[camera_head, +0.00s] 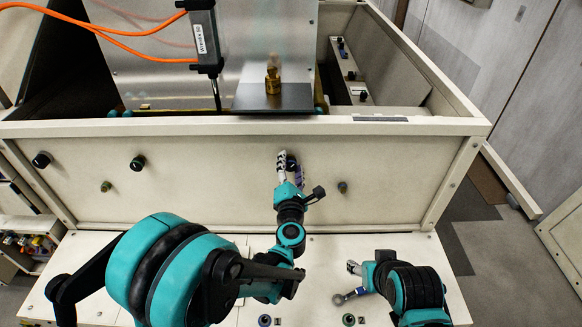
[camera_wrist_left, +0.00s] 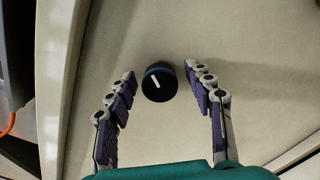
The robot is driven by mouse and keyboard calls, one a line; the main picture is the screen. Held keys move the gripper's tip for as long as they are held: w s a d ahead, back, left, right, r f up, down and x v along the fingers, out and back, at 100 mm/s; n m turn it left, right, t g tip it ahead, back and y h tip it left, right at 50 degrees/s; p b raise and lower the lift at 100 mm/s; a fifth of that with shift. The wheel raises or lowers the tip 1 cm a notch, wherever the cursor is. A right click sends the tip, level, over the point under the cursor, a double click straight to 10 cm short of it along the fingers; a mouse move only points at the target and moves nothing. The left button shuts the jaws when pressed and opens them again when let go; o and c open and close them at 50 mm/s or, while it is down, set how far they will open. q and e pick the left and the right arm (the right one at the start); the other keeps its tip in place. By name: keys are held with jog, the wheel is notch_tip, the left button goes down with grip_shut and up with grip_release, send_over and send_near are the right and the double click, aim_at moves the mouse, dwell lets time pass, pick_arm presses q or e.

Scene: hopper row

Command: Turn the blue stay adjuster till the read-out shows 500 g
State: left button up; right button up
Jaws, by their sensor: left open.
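A round black knob with a dark blue rim and a white pointer line (camera_wrist_left: 159,83) sits on the pale front panel (camera_head: 230,185); I take it for the blue stay adjuster. My left gripper (camera_head: 290,163) is at this knob in the head view and partly hides it. In the left wrist view, the open fingers of the left gripper (camera_wrist_left: 160,92) stand on either side of the knob, with gaps between them and it. The white line is tilted. My right gripper (camera_head: 350,283) is low at the right, above the pale bench; its jaws are unclear. I see no legible weight read-out.
Orange cables (camera_head: 130,34) run to a dark labelled box (camera_head: 203,40).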

pick_arm(q)
jog(key=shift+c, duration=0.3)
jog(key=c, duration=1.1)
jog(key=shift+m+b, duration=0.35)
jog(key=shift+m, duration=0.75)
jog(key=o, duration=1.2)
jog(key=shift+c, duration=0.2)
jog(key=s, duration=1.2)
